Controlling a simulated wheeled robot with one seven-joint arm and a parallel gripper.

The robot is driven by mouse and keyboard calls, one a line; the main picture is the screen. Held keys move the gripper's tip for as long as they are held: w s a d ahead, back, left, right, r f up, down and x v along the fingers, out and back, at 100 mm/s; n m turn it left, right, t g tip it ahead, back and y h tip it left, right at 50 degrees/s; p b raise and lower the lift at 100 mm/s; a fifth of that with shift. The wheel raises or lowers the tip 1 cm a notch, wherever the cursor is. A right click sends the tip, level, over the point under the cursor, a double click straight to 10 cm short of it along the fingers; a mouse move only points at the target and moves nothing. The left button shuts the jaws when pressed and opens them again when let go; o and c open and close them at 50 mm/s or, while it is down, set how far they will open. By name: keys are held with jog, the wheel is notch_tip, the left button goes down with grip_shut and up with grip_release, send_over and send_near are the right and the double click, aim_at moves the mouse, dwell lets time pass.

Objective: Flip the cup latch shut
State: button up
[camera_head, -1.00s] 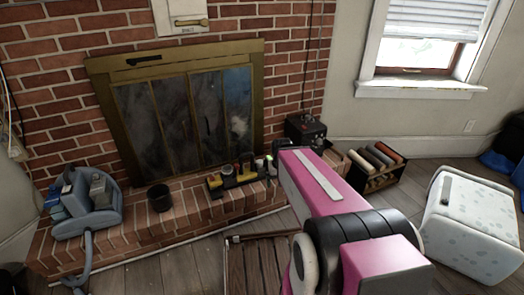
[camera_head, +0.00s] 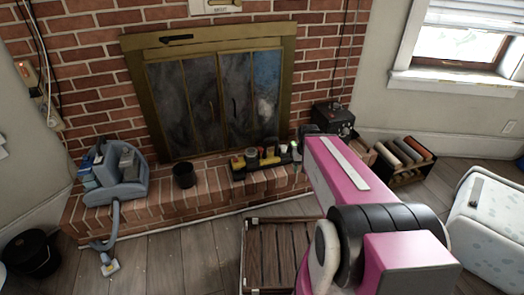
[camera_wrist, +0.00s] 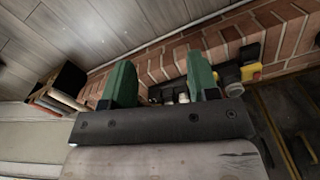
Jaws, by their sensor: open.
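I cannot make out the cup latch for certain in either view. A white panel (camera_head: 216,5) with a small brass-coloured fitting shows at the top edge of the head view, above the fireplace, mostly cut off. My gripper (camera_wrist: 159,62) is open in the wrist view, with its two green fingers apart and nothing held between them. Beyond the fingers are the brick hearth and small items on it. In the head view my pink arm reaches toward the hearth's right end, and the gripper is mostly hidden by it.
The brass-framed fireplace (camera_head: 210,100) stands behind the brick hearth (camera_head: 210,205). On the hearth are a blue-grey caddy (camera_head: 122,180), a dark pot (camera_head: 184,175) and a tray of small items (camera_head: 262,160). A slatted wooden crate (camera_head: 275,255) stands on the floor, near my arm.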

jog(key=shift+w+a+f+m+y, duration=0.25)
jog(key=shift+w+f+m, duration=0.1)
jog(key=shift+w+f, duration=0.15)
jog(key=shift+w+a+f+m+y, duration=0.25)
jog(key=shift+w+f+m, duration=0.15)
jog(key=shift+w, duration=0.2)
grip_shut()
jog(key=w+f+m+t+y, duration=0.2)
jog(key=w+f+m+y, duration=0.1)
jog(key=w+m, duration=0.4)
jog(key=w+f+m+t+y, duration=0.2)
jog(key=w+f+m+y, duration=0.2)
jog(key=w+m, duration=0.3)
jog(key=w+f+m+t+y, duration=0.2)
jog(key=w+m+y, duration=0.3)
jog(key=w, duration=0.5)
jog(key=shift+f+m+y, duration=0.3)
jog(key=shift+f+m, duration=0.45)
jog(key=shift+m, duration=0.3)
jog(key=shift+a, duration=0.1)
